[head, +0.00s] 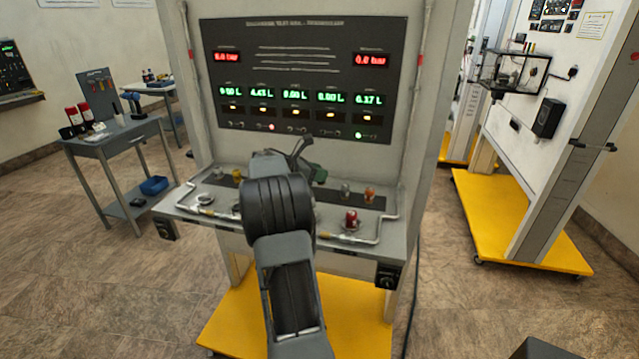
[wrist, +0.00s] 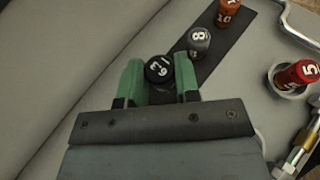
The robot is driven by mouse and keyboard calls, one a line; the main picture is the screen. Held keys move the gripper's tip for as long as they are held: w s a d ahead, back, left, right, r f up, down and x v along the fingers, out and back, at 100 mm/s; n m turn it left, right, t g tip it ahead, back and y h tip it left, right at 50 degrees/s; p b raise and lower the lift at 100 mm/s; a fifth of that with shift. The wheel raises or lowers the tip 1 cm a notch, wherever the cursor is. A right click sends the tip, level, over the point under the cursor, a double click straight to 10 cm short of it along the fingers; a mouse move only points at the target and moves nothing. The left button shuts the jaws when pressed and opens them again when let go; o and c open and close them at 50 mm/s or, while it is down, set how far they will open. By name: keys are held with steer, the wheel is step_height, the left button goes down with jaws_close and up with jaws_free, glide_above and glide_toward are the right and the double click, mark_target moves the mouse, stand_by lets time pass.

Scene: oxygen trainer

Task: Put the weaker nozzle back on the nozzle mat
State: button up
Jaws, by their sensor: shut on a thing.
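My gripper (wrist: 160,78) has its green fingers shut on a black nozzle (wrist: 158,70) with white numerals on its top. In the head view my gripper (head: 319,175) is mostly hidden behind my arm, and the held nozzle does not show. The dark nozzle mat (wrist: 226,58) runs past the held nozzle; I cannot tell whether the nozzle touches it. On the mat stand a grey nozzle marked 8 (wrist: 198,40) and an orange nozzle marked 10 (wrist: 228,12). A red nozzle marked 5 (wrist: 297,74) sits in a round fitting off the mat. Which nozzle is weaker cannot be told.
A yellow nozzle (head: 237,174) stands on the left part of the panel's shelf. Pipes (head: 379,222) edge the shelf at both sides. The upright display panel (head: 300,75) rises close behind my gripper. A side table (head: 105,140) stands off to the left.

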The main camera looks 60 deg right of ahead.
mark_target(319, 184)
steer(key=shift+d+f, duration=0.25)
steer(key=shift+f, duration=0.05)
steer(key=shift+d+f, duration=0.2)
steer(key=shift+f, duration=1.55)
steer(key=shift+f, duration=0.15)
steer(key=o, duration=1)
steer(key=shift+c, duration=0.2)
